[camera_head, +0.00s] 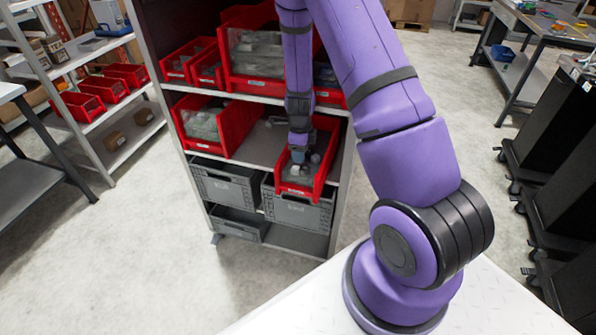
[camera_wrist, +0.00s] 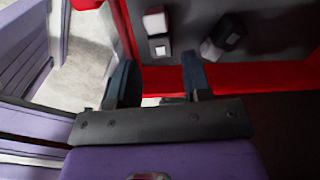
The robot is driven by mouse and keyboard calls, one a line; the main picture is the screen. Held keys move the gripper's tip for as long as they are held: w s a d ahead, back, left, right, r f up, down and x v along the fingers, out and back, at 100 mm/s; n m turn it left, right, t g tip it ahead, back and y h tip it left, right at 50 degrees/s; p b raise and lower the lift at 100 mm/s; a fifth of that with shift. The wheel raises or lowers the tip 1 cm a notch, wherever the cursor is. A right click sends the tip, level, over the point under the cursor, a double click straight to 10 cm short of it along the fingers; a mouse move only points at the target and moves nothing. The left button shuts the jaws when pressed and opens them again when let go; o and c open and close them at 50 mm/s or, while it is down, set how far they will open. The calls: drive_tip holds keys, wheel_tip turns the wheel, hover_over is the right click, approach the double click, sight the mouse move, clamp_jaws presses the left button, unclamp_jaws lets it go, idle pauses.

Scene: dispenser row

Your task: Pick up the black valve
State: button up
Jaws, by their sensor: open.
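My gripper (camera_head: 298,154) points down into the front of a red bin (camera_head: 326,160) on the middle shelf. Beyond the fingertips, inside the bin, lies a black and white part (camera_wrist: 225,34). Left of it are a small white and dark part (camera_wrist: 159,46) and a pale part (camera_wrist: 154,22). I cannot tell for certain which one is the black valve. The arm and gripper hide part of the bin in the head view.
Another red bin (camera_head: 233,126) stands to the left on the same shelf. Larger red bins (camera_head: 236,85) sit on the shelf above. Grey crates (camera_head: 228,187) fill the shelf below. The red bin wall (camera_wrist: 225,76) runs close by the fingers.

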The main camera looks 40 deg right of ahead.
sight(302, 167)
drive_tip(key=shift+s+d+f, duration=0.1)
drive_tip(key=shift+s+f, duration=0.05)
drive_tip(key=shift+f, duration=1.65)
drive_tip(key=shift+s+f, duration=0.1)
drive_tip(key=shift+f, duration=1.7)
drive_tip(key=c, duration=0.7)
